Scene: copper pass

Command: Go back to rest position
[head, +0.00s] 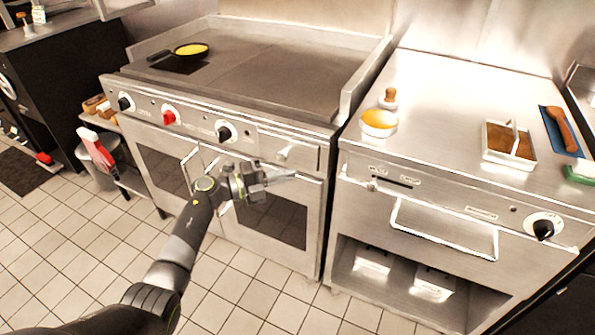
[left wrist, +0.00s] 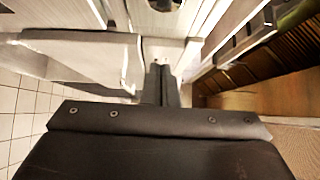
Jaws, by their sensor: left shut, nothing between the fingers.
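My left gripper (head: 280,176) is in front of the stove's oven doors in the head view, below the knob panel, with its arm coming up from the lower left. Its fingers are shut with nothing between them. In the left wrist view the shut fingers (left wrist: 162,82) point away from the camera toward blurred steel fronts. My right gripper is not in view.
The stove griddle (head: 290,72) holds a small black pan (head: 190,50) with yellow contents. The steel counter (head: 440,100) at right holds a yellow-topped bowl (head: 379,123) and a metal tray (head: 508,146) with brown contents. A red-and-white bottle (head: 97,148) is at left. Tiled floor (head: 60,235) is open at lower left.

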